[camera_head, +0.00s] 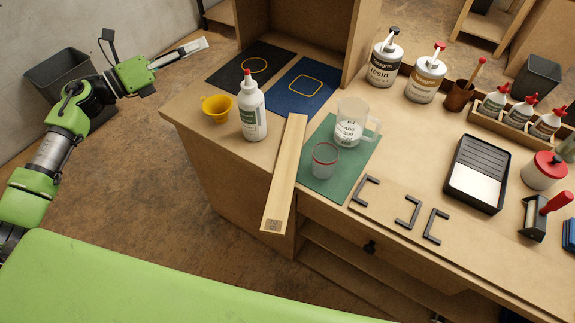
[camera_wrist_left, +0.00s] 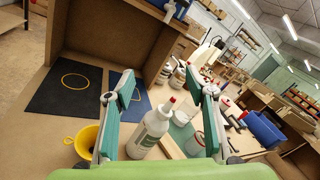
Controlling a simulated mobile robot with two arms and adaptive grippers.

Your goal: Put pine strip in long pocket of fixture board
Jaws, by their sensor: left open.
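The pine strip (camera_head: 285,172) is a long pale bar lying on the bench, its near end jutting past the front edge and bearing a small printed square. Part of it shows in the left wrist view (camera_wrist_left: 172,147), behind the white glue bottle. My left gripper (camera_head: 203,44) is out to the left of the bench, well apart from the strip. In the left wrist view its two fingers (camera_wrist_left: 165,85) are spread with nothing held between them. My right gripper is not in view.
A glue bottle (camera_head: 252,112) and yellow funnel (camera_head: 217,109) stand left of the strip. Dark brackets (camera_head: 408,211) and a paint tray (camera_head: 477,174) lie farther right.

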